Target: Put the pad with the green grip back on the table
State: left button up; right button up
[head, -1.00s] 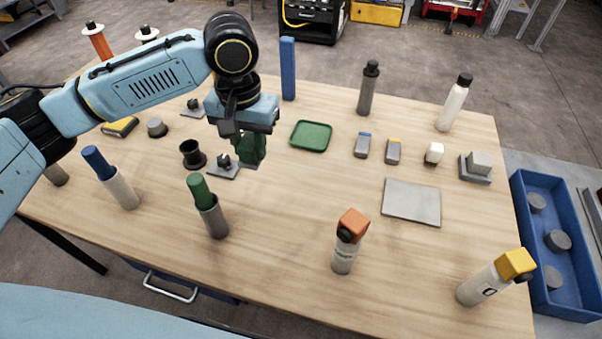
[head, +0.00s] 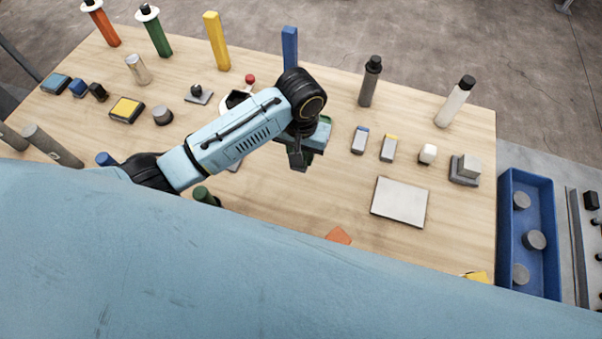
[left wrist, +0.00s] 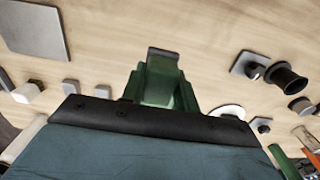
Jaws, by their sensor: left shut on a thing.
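My left gripper (head: 302,160) is over the middle of the table in the head view and is shut on the green grip (left wrist: 162,85). In the left wrist view the green grip juts out past the dark edge of the gripper, with bare table behind it. The pad's underside cannot be made out, and in the head view my gripper and wrist hide nearly all of it. I cannot tell how far it is above the wooden table (head: 300,205). My right gripper is not in view.
A flat light plate (head: 400,202), two small grey blocks (head: 359,140) (head: 388,148) and a white cube (head: 427,154) lie to the right. A blue post (head: 289,48) stands behind my wrist. A blue bin (head: 510,225) is off the right edge. My own body covers the table's front.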

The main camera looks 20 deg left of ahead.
pick_arm(q)
notch_tip(320, 180, down, 6)
jog(key=shift+s+r, duration=0.15)
notch_tip(320, 180, down, 4)
jog(key=shift+f+b, duration=0.25)
jog(key=shift+b, duration=0.3)
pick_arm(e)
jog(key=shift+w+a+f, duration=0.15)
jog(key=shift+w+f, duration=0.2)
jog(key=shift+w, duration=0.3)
pick_arm(q)
jog(key=shift+f, duration=0.15)
jog(key=shift+f, duration=0.1)
jog(key=o, duration=0.9)
jog(key=shift+o, duration=0.2)
notch_tip(320, 180, up, 12)
jog(key=shift+r+p, duration=0.2)
jog(key=shift+p, duration=0.5)
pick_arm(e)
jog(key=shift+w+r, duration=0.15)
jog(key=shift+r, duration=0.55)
